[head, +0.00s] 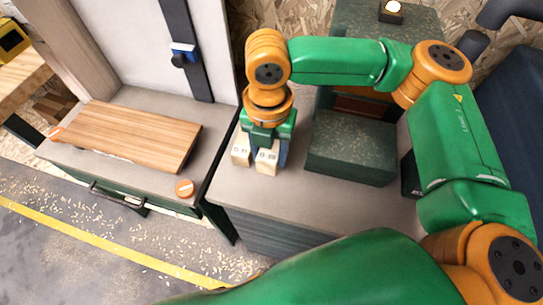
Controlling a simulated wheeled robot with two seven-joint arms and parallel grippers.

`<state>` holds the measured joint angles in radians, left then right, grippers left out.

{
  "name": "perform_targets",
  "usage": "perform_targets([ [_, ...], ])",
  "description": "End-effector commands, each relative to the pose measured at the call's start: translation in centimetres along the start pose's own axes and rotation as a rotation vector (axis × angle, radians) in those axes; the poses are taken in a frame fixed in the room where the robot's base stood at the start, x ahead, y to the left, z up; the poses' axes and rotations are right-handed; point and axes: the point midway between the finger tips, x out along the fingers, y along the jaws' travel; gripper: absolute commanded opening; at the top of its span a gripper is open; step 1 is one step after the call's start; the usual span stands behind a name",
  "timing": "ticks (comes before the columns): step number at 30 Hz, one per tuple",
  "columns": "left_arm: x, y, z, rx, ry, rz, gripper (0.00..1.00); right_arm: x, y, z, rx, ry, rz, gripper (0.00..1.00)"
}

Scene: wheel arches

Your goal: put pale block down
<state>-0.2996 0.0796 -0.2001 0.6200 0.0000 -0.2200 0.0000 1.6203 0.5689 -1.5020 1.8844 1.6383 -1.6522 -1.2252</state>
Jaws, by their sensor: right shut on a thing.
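My right gripper (254,158) points down over the grey tabletop, close to its left edge and left of the dark green speckled block. It is shut on the pale block (267,160). Two pale pieces with dark marks show side by side at the gripper's lower end, and I cannot clearly tell block from fingers. Something blue shows just to their right. Whether the pale block touches the tabletop is hard to tell from above. My left gripper is not in view.
The grey tabletop (300,208) is clear in front of the gripper. The dark green speckled block (350,150) stands to the right. Left, across a gap, a bench holds a wooden board (125,135) and an orange disc (184,188). A blue clip (184,52) sits on a black strip.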

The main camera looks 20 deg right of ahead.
Motion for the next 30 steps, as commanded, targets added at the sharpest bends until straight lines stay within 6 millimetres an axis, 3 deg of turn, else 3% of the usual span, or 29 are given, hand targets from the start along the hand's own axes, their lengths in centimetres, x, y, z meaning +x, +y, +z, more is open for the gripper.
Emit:
perform_targets([
  [5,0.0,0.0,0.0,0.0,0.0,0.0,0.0,2.1,0.0,1.8,0.002,0.0,-0.002,0.0],
  [10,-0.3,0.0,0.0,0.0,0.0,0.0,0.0,4.8,0.0,1.6,-0.003,-0.001,-0.001,0.0],
  [20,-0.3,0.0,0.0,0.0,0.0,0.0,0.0,5.2,0.1,1.5,-0.002,0.0,0.001,0.0],
  [21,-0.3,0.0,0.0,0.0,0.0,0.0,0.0,5.2,0.1,1.5,-0.002,0.0,0.001,0.58],
  [23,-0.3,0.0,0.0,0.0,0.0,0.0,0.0,5.2,0.1,1.5,-0.002,0.0,0.001,0.74],
  [24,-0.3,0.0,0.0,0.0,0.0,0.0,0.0,5.2,0.1,1.5,-0.002,0.0,0.001,0.8],
  [30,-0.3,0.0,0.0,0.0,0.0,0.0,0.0,5.2,0.1,1.5,-0.002,0.0,0.001,0.8],
])
